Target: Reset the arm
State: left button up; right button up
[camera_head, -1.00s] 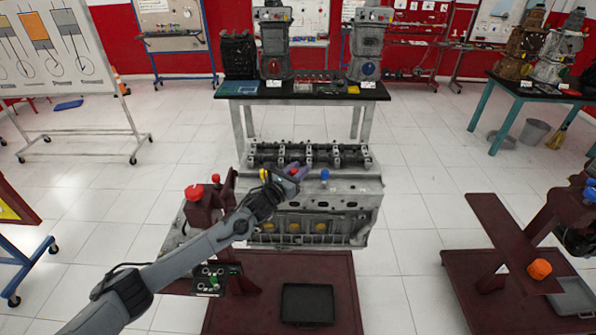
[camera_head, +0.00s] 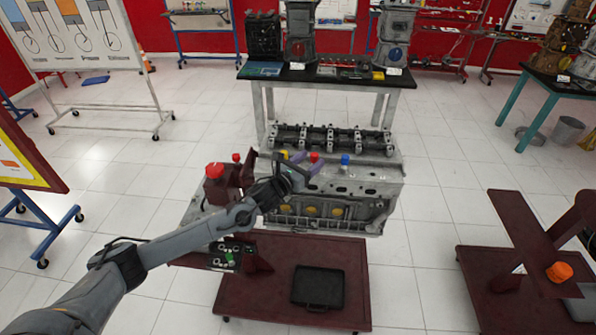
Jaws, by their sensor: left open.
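My left arm (camera_head: 190,240) reaches in from the lower left. Its left gripper (camera_head: 313,170) is open with nothing seen held, in front of the top left part of the grey engine block (camera_head: 350,190). A red cap (camera_head: 315,157) shows just beyond the fingertips, and a blue cap (camera_head: 345,160) stands to their right. A yellow cap (camera_head: 284,155) is partly hidden behind the gripper. I cannot tell whether the fingers touch the engine. My right gripper is not in view.
The engine's dark red stand (camera_head: 235,290) carries a black tray (camera_head: 317,288). A second stand (camera_head: 480,290) with an orange cap (camera_head: 559,272) is at the right. A black-topped table (camera_head: 350,78) stands behind the engine. White floor lies between the stands.

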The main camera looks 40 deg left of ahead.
pick_arm(q)
jog(key=s, duration=0.5)
jog(key=s+d+f+n+g+h, duration=0.1)
jog(key=s+d+f+n+g, duration=0.1)
jog(key=s+d+f, duration=0.5)
jog(key=s+d+f+n+g, duration=0.1)
jog(key=s+d+f, duration=0.35)
jog(key=f, duration=0.35)
jog(key=s+d+f+n+g, duration=0.2)
jog(key=s+d+n+g, duration=0.25)
jog(key=s+n, duration=0.4)
jog(key=s+d+f+n+g, duration=0.2)
jog(key=s+d+n+g, duration=0.1)
jog(key=s+d+n, duration=0.45)
jog(key=s+a+r+n+g, duration=0.1)
jog(key=s+n+g, duration=0.1)
jog(key=s+n, duration=0.35)
jog(key=s+a+r+n+g, duration=0.1)
jog(key=s+r+n+g, duration=0.1)
jog(key=n, duration=0.6)
notch_tip(320, 180, up, 20)
jog(key=p, duration=2)
jog(key=shift+d+r+n+p, duration=0.15)
jog(key=shift+d+n+p, duration=0.05)
jog(key=shift+n+p, duration=0.2)
